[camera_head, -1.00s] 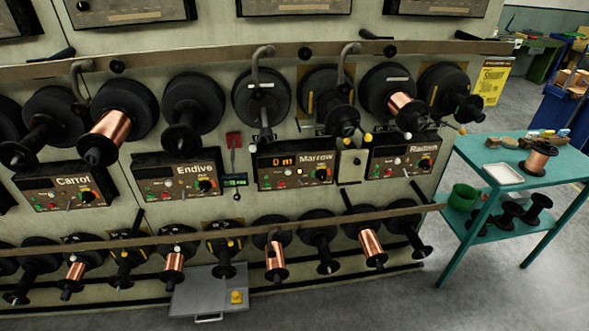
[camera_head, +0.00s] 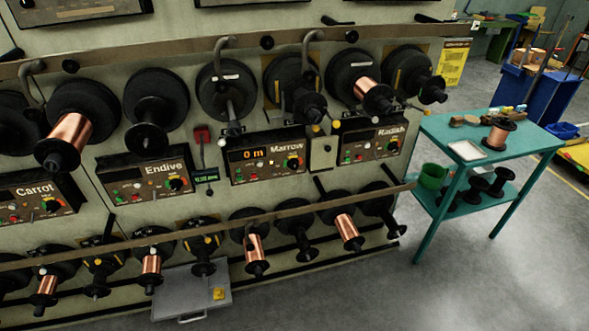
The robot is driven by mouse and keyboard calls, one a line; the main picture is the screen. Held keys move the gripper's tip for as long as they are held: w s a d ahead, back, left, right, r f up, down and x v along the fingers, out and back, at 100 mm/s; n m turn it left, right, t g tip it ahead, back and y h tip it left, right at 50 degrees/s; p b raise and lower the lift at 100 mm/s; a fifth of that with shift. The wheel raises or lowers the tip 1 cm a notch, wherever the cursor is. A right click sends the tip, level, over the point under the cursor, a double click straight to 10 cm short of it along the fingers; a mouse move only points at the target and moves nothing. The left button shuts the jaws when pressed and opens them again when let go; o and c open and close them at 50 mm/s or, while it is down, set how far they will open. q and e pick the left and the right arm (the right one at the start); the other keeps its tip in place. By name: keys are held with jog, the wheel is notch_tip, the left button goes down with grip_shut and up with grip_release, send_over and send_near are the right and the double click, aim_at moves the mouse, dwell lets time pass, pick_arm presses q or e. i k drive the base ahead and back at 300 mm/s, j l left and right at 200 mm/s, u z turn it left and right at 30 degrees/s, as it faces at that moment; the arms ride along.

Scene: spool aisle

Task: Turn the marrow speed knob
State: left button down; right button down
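The Marrow control panel (camera_head: 268,157) is a dark box on the spool machine, near the middle of the head view. Its display reads "0 m" in orange. A dark knob with a coloured surround, the Marrow speed knob (camera_head: 293,163), sits at the panel's right side. Small coloured buttons sit to the left of the knob. The knob's exact setting is too small to tell. Neither of my grippers shows in the view.
The Endive panel (camera_head: 148,180) is to the left and the Radish panel (camera_head: 374,145) to the right. Spools and a long rail (camera_head: 150,54) stick out above the panels. A lower rail (camera_head: 130,241) runs beneath. A teal table (camera_head: 540,140) stands at right, with open grey floor in front.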

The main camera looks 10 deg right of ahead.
aim_at(293, 163)
jog(key=i+l, duration=0.35)
jog(key=i+l+u, duration=0.15)
jog(key=i+l, duration=0.2)
jog(key=l, duration=0.1)
